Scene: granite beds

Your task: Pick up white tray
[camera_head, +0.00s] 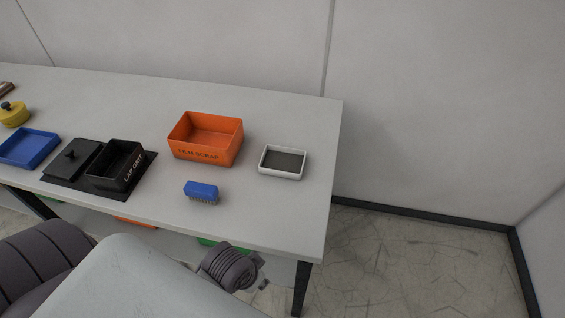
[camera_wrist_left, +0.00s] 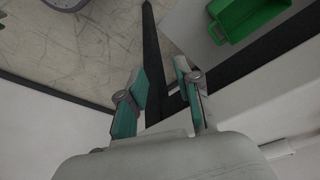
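The white tray (camera_head: 279,175) sits on the grey table near its right end in the head view. It is a small, shallow rectangular tray with a white rim and a dark inside. No gripper is at it. My left gripper (camera_wrist_left: 161,70) shows in the left wrist view with its two green fingers apart and nothing between them. It is low, with the floor, a dark bar and a green bin in its view, and the tray is not in that view. My right gripper is in neither view.
An orange film scrap box (camera_head: 207,157) stands left of the tray, with a blue brush (camera_head: 201,190) in front. A black lap grit box (camera_head: 104,180), a blue tray (camera_head: 46,153) and a yellow lidded pot (camera_head: 14,117) lie farther left. A green bin (camera_wrist_left: 226,27) is below.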

